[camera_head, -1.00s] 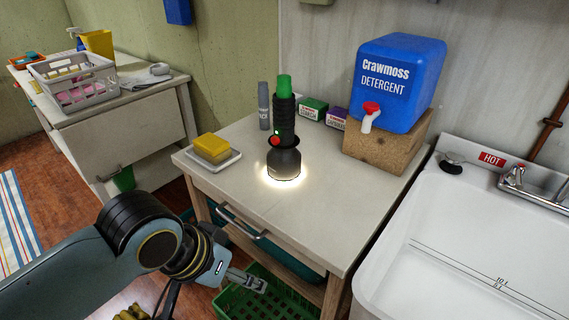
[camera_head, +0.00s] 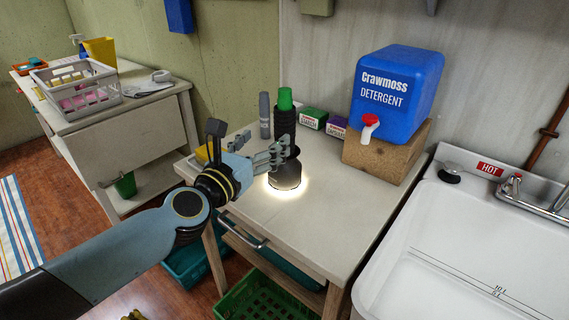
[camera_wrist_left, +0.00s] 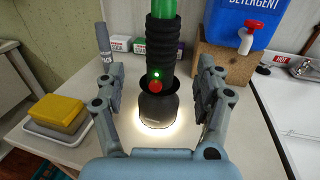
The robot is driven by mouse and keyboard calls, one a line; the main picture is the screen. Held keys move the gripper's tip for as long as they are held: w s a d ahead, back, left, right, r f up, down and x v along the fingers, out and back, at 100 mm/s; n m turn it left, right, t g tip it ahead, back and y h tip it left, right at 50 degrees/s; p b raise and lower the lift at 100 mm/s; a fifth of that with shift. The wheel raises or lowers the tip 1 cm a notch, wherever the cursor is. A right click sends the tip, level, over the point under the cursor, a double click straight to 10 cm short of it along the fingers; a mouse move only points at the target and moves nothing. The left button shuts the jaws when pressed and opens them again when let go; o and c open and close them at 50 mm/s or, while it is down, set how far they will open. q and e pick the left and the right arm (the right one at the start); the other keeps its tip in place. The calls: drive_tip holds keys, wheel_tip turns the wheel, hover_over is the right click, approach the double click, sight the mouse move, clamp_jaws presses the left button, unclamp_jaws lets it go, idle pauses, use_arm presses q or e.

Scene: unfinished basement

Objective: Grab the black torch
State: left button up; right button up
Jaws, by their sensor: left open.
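The black torch (camera_head: 284,172) stands upright, lens down, on the small table (camera_head: 310,222), with light spilling around its base. It has a ribbed black grip and a green end cap. In the left wrist view the torch (camera_wrist_left: 160,60) shows a red button and a small green light. My left gripper (camera_head: 268,150) is at the torch in the head view, hiding part of its middle. In the wrist view its open fingers (camera_wrist_left: 160,85) stand one on each side of the torch, with gaps visible on both sides. My right gripper is out of view.
A yellow sponge on a dish (camera_wrist_left: 37,138) lies left of the torch. A grey marker-like bottle (camera_head: 265,115) and small boxes (camera_head: 313,118) stand behind. A blue detergent jug (camera_head: 400,85) rests on a wooden block (camera_head: 388,153) to the right, near the white sink (camera_head: 460,240).

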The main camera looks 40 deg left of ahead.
sight(280, 128)
use_arm(q)
drive_tip(key=w, duration=0.6)
drive_tip(key=w+a, duration=0.1)
drive_tip(key=w, duration=0.2)
drive_tip(key=shift+w, duration=0.1)
drive_tip(key=shift+r, duration=0.1)
clamp_jaws()
